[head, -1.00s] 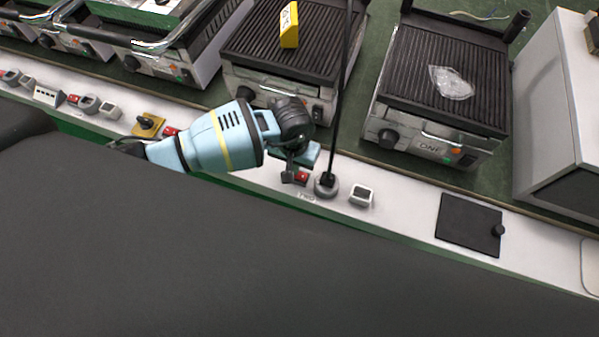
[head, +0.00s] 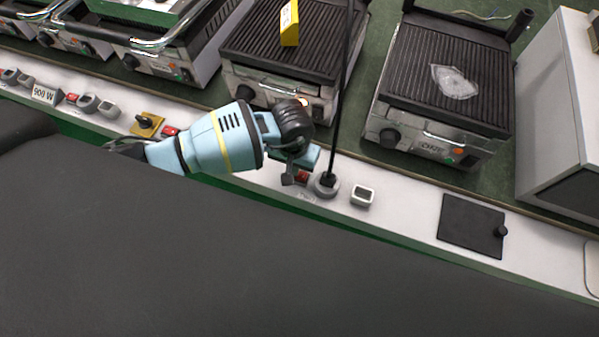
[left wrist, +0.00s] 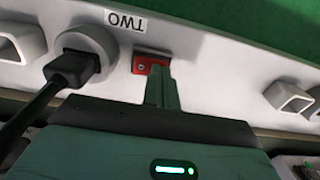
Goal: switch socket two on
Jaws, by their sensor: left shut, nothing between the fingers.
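The red switch of socket two (head: 302,176) sits on the white strip, partly hidden by my left gripper (head: 289,180). In the left wrist view the red switch (left wrist: 141,66) is in a metal frame beside the label TWO (left wrist: 125,20). My left gripper (left wrist: 160,72) is shut and empty, its fingertips at the switch's edge and seemingly touching it. Socket two (head: 326,186) holds a black plug (left wrist: 72,68) with a cable. My right gripper is in neither view.
A contact grill (head: 290,45) with a yellow block (head: 289,24) stands behind the arm, and a light glows on its front. Another grill (head: 440,75) stands to the right. A small sign (head: 44,94) reads 900 W. A grey-framed device (head: 362,195) is right of the socket.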

